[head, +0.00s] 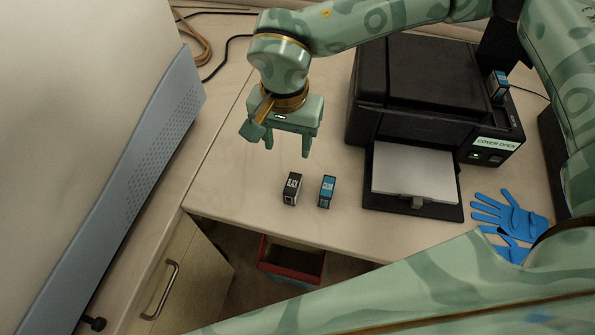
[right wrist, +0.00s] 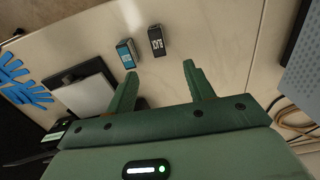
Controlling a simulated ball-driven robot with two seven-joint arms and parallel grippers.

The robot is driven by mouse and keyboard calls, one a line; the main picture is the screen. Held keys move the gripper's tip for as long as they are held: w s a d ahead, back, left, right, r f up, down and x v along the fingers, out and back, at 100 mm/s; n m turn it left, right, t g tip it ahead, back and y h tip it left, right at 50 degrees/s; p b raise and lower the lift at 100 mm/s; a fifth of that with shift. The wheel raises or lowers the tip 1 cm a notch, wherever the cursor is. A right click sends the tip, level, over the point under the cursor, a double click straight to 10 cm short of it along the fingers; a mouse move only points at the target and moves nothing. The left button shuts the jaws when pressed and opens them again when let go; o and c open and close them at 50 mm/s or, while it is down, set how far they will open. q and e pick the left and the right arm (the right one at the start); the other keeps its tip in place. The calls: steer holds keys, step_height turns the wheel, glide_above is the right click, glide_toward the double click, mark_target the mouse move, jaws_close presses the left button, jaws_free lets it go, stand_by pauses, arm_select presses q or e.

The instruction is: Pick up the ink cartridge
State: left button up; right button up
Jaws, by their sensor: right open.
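Two small ink cartridges stand upright and apart on the light counter near its front edge. One is black with a white label (head: 292,188) and the other has a blue label (head: 327,191). In the right wrist view the black one (right wrist: 156,40) and the blue one (right wrist: 126,52) lie beyond the fingertips. My right gripper (head: 287,150) is open and empty, behind and above the cartridges, touching neither. Its spread fingers also show in the right wrist view (right wrist: 160,70). My left gripper is not in view.
A black printer (head: 425,90) reading "COVER OPEN" stands right, with paper in its front tray (head: 445,209). Another cartridge (head: 498,86) sits on its right side. Blue gloves (head: 508,215) lie at right. A large grey instrument (head: 160,120) fills the left. A red-rimmed bin (head: 290,271) stands below the counter.

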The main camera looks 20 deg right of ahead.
steer(key=b, duration=0.1)
glide_toward(292, 185)
steer(key=f, duration=0.5)
steer(key=shift+w+a+f, duration=0.1)
steer(key=shift+a, duration=0.15)
steer(key=f, duration=0.5)
steer(key=shift+d+f, duration=0.15)
steer(key=shift+d, duration=0.15)
steer(key=c, duration=1)
